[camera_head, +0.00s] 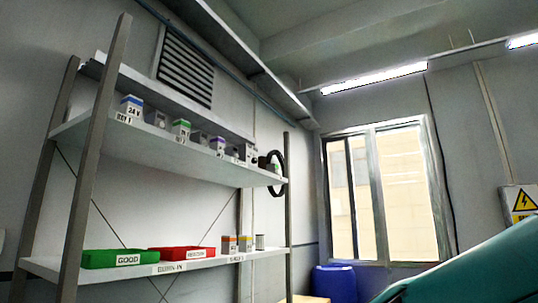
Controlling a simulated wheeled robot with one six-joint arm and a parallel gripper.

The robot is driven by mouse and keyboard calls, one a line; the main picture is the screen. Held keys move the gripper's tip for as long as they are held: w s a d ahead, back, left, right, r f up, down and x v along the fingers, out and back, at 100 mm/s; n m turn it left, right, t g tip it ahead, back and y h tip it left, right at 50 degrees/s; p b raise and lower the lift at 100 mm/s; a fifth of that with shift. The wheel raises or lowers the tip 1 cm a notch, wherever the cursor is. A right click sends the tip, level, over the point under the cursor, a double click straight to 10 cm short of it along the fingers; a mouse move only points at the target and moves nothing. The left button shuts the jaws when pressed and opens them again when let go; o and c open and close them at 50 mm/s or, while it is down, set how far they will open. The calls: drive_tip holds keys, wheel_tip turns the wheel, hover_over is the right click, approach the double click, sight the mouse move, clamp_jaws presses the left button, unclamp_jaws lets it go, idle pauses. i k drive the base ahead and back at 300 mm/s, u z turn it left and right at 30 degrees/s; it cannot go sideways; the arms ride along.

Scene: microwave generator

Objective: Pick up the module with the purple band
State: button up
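Several small box modules stand in a row on the upper shelf (165,147). One module with a blue band (131,106) reads "24 V" at the left end. One with a green band (181,129) stands right of it. Farther right is a grey module with a bluish-purple band (217,145); it is small, and I cannot tell for sure whether the band is purple or blue. Dark grey items stand between and beside these. My gripper is not in view.
The lower shelf (205,262) holds a green bin (128,259) marked "GOOD", a red bin (182,253), and a few small orange-banded modules (229,245). Uprights frame the shelf. A black ring (276,174) hangs at its right end. A blue barrel (335,283) stands below the window.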

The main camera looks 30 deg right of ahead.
sight(217, 143)
drive_tip(key=z, duration=0.35)
drive_tip(key=i, duration=1.55)
drive_tip(key=z, duration=0.15)
